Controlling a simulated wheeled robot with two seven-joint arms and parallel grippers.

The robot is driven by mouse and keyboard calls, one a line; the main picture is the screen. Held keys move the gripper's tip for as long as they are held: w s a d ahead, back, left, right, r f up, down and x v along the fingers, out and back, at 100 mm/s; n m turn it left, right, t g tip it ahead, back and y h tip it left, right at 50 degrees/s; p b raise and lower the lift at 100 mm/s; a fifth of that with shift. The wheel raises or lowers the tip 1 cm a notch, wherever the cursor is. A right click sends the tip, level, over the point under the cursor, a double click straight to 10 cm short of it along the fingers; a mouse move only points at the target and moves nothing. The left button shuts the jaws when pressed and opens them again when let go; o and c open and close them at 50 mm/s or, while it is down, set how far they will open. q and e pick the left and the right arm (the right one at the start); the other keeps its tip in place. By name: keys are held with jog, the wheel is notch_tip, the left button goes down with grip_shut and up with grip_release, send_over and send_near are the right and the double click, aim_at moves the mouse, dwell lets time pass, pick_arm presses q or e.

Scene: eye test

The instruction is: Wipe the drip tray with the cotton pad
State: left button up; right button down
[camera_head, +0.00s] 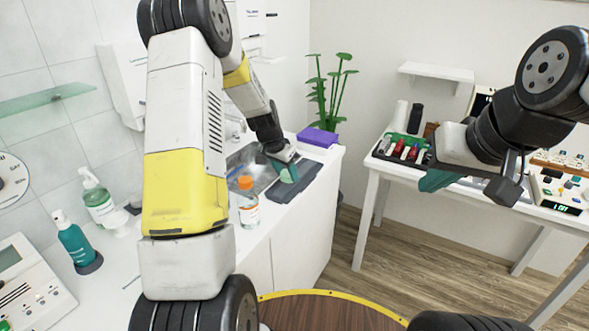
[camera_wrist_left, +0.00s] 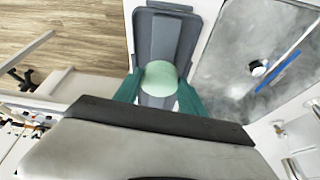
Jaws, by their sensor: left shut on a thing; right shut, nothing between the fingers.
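The cotton pad (camera_head: 290,174) is a pale green round piece at the tip of my left gripper (camera_head: 283,167). In the left wrist view the pad (camera_wrist_left: 159,76) sits between the teal fingers of the left gripper (camera_wrist_left: 159,92), which is shut on it. The dark grey drip tray (camera_head: 296,187) lies on the white counter beside the sink. In the left wrist view the tray (camera_wrist_left: 152,38) lies under the pad; I cannot tell whether they touch. My right gripper (camera_head: 437,180) has teal fingers, is shut and empty, and hangs in front of the right-hand table, away from the tray.
A metal sink (camera_head: 245,165) adjoins the tray; a blue stick (camera_wrist_left: 286,71) shows over it. An orange-capped bottle (camera_head: 248,203) stands near the tray's front, and a purple box (camera_head: 318,137) behind it. A white table (camera_head: 375,167) with a filled organiser stands right, across open floor.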

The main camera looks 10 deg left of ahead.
pick_arm(q)
jog(key=shift+s+r, duration=0.1)
jog(key=shift+r, duration=2.9)
